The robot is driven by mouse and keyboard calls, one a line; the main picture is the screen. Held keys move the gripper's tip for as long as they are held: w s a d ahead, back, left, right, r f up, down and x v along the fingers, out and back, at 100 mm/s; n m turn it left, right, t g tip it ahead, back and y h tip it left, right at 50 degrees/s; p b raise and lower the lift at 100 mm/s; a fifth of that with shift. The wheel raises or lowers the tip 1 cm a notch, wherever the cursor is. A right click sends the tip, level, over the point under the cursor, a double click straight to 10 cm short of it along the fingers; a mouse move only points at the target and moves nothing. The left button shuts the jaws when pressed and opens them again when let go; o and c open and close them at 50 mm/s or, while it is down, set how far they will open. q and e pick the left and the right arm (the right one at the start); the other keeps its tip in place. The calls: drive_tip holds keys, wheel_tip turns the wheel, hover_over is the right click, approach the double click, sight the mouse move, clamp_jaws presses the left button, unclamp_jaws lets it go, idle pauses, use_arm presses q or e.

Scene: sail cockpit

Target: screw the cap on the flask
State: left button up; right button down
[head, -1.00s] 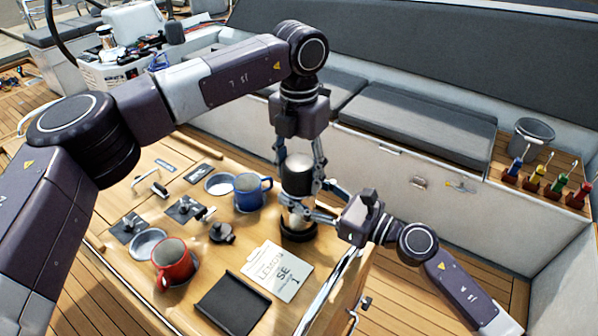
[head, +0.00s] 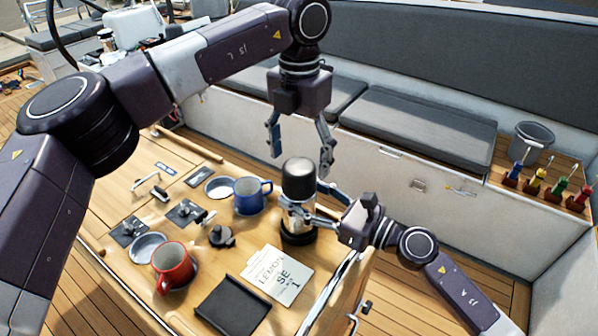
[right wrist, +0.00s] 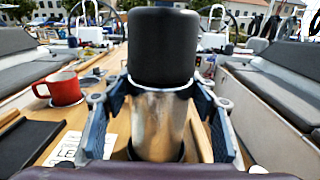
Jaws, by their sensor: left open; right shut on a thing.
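The flask (head: 293,222) stands upright on the wooden table, a silver body with a dark ring at its base. The black cap (head: 298,178) sits on top of the flask. In the right wrist view the cap (right wrist: 162,48) looks level on the silver flask body (right wrist: 158,122). My right gripper (head: 305,212) is shut on the flask body from the right, below the cap. My left gripper (head: 300,155) is open above the cap, its fingers apart and clear of it. How tightly the cap sits cannot be seen.
A blue mug (head: 250,196), a red mug (head: 173,265), a dark knob-like piece (head: 222,236), a lettered card (head: 277,274) and a black tray (head: 232,306) lie on the table left of the flask. A grey bucket (head: 531,144) stands at the far right.

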use_arm(q)
wheel_tip(320, 180, up, 7)
drive_tip(key=shift+f, duration=0.15)
use_arm(e)
drive_tip(key=c, duration=0.7)
unclamp_jaws()
drive_tip(key=shift+c, duration=0.2)
drive_tip(key=v, duration=1.2)
